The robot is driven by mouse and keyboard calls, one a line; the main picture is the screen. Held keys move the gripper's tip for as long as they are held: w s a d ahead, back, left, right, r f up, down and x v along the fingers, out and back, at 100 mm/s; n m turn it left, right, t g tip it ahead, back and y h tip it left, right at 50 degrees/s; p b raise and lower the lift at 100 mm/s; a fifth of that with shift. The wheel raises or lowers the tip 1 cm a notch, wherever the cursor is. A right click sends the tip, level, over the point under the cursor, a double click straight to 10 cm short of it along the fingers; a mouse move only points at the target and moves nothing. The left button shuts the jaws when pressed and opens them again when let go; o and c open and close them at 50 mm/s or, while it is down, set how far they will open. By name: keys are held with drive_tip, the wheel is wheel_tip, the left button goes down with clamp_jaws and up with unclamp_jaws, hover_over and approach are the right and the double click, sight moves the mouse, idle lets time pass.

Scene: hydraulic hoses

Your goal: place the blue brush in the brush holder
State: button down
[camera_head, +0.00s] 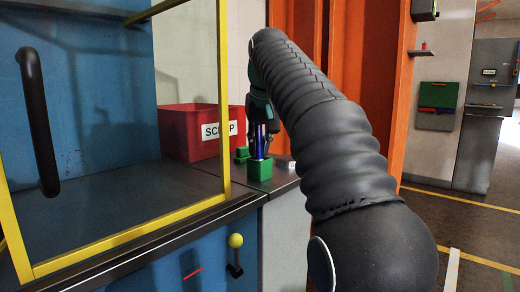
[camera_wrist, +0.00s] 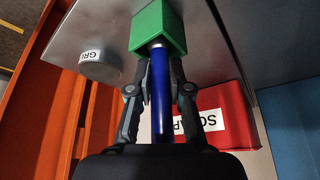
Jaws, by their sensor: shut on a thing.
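The blue brush (camera_wrist: 161,100) is held upright between the two fingers of my gripper (camera_wrist: 160,68), which are shut on it. Its silver collar meets a green square block (camera_wrist: 150,27), which looks like the brush holder. In the head view, the blue brush (camera_head: 259,141) stands directly over the green block (camera_head: 260,170) near the bench's front corner. I cannot tell whether its lower end is inside the block or just touching it. My gripper (camera_head: 261,122) is partly hidden behind my arm in the head view.
A red bin (camera_head: 180,133) labelled as scrap stands behind on the grey bench (camera_head: 125,205). A small green object (camera_head: 242,153) sits behind the block. A grey can (camera_wrist: 100,66) stands beside the block. A yellow frame (camera_head: 224,90) with a black handle stands at the left.

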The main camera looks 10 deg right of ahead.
drive_tip(key=shift+f+b, duration=0.35)
drive_tip(key=shift+f, duration=0.25)
drive_tip(key=c, duration=1.1)
unclamp_jaws()
drive_tip(key=shift+f, duration=0.1)
drive_tip(key=p+v, duration=0.2)
drive_tip(key=v, duration=0.2)
drive_tip(key=p+v, duration=0.2)
drive_tip(key=v, duration=0.3)
drive_tip(key=p+v, duration=0.1)
drive_tip(key=v, duration=0.3)
drive_tip(key=shift+w+r+p, duration=0.2)
drive_tip(key=shift+r+p, duration=0.15)
drive_tip(key=shift+p, duration=0.05)
drive_tip(key=shift+t, duration=0.4)
drive_tip(key=s+f, duration=0.8)
drive_tip(key=f, duration=0.4)
drive_tip(key=s+f, duration=0.9)
drive_tip(key=f, duration=0.2)
drive_tip(key=s+f, duration=0.8)
drive_tip(key=f, duration=0.4)
drive_tip(key=shift+s+d+f, duration=0.1)
drive_tip(key=shift+s+f, duration=0.25)
drive_tip(key=shift+s, duration=0.05)
